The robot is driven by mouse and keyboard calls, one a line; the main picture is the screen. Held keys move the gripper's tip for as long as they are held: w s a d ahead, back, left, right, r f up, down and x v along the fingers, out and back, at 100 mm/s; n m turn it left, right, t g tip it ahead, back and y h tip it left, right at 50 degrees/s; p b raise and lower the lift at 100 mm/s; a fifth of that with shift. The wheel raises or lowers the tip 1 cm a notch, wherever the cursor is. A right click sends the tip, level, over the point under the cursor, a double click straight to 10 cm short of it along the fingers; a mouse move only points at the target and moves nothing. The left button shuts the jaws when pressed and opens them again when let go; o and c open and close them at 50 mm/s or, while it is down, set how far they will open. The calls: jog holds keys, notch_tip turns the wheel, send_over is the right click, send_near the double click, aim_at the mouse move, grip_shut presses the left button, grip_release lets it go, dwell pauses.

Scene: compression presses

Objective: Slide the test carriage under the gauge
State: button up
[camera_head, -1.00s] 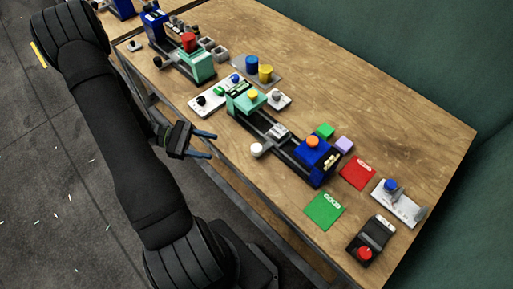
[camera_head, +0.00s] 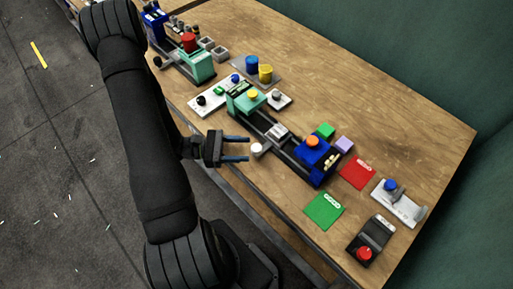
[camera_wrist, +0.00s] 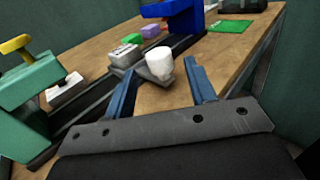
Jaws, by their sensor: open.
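Another press with a red button (camera_head: 189,42) stands at the back left. Green (camera_head: 325,208) and red (camera_head: 357,172) mats, a device with a red button (camera_head: 365,253) and a white plate with a blue knob (camera_head: 391,186) lie to the right. The far right of the table is clear.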

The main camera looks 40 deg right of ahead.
aim_at(256, 149)
jog(key=shift+x, duration=2.5)
grip_shut()
